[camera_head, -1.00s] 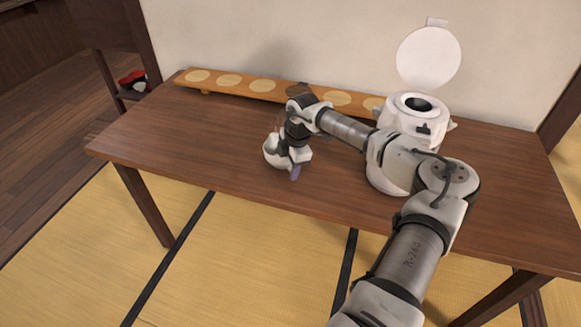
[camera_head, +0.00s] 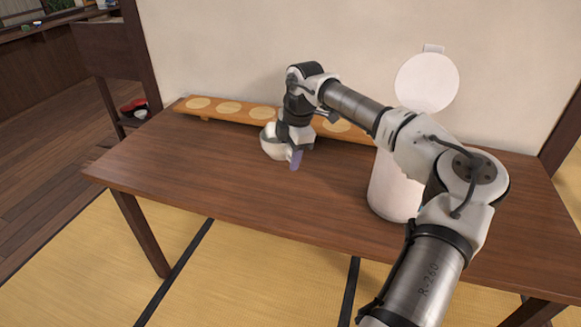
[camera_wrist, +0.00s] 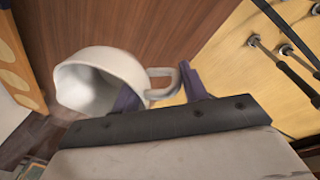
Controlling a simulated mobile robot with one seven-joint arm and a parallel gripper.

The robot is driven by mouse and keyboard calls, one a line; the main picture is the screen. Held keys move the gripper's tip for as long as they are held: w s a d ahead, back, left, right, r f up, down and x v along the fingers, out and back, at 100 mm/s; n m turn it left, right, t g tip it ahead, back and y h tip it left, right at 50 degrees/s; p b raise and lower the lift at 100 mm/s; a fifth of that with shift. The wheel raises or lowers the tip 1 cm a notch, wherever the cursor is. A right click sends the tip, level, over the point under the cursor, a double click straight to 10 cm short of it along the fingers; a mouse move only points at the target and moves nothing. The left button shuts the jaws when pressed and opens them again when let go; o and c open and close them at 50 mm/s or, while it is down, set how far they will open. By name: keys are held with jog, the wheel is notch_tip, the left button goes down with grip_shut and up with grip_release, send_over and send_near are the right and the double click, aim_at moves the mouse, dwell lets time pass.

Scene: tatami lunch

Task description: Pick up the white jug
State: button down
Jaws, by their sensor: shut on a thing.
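The white jug (camera_head: 271,143) is a small, rounded vessel at the left of my gripper (camera_head: 293,157) over the table. In the wrist view the jug (camera_wrist: 92,76) shows its open mouth at the left and its loop handle at the right. Part of the jug is hidden behind the gripper in the head view. I cannot tell how far it is above the table.
A long wooden board (camera_head: 230,111) with pale round discs runs along the back of the table (camera_head: 220,185). A tall white container (camera_head: 393,190) with its round lid (camera_head: 428,80) raised stands at the right, partly behind my arm. The front left of the table is clear.

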jog(key=shift+r+b, duration=0.3)
jog(key=shift+r, duration=2.55)
